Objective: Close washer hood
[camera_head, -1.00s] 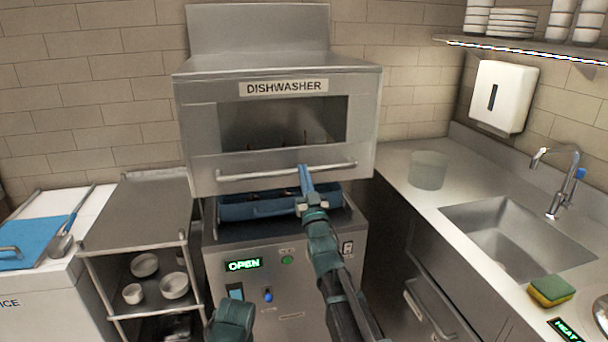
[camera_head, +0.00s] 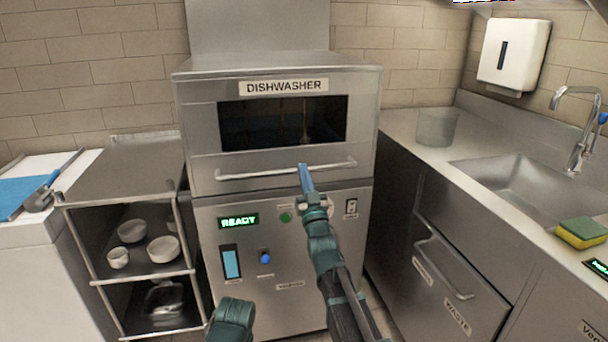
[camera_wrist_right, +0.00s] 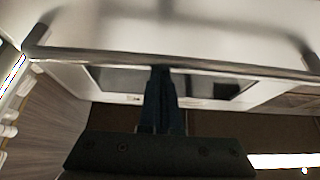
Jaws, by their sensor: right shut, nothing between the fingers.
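The washer hood (camera_head: 200,140) is the steel box labelled DISHWASHER, with a dark window and a horizontal bar handle (camera_head: 250,175). Its lower edge rests against the washer base (camera_head: 320,255), with no gap showing, and the display (camera_head: 238,221) reads READY. My right gripper (camera_head: 304,168) is shut and empty, its fingertips at the middle of the handle. In the right wrist view the handle (camera_wrist_right: 230,68) crosses just past the fingertips (camera_wrist_right: 160,72); whether they touch it I cannot tell. Part of my left arm shows at the bottom; its gripper is out of view.
A steel shelf cart (camera_head: 125,175) with white bowls (camera_head: 163,249) stands left of the washer. A counter with a sink (camera_head: 520,180), a translucent tub (camera_head: 437,127) and a sponge (camera_head: 582,232) is on the right. A towel dispenser (camera_head: 514,55) hangs on the wall.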

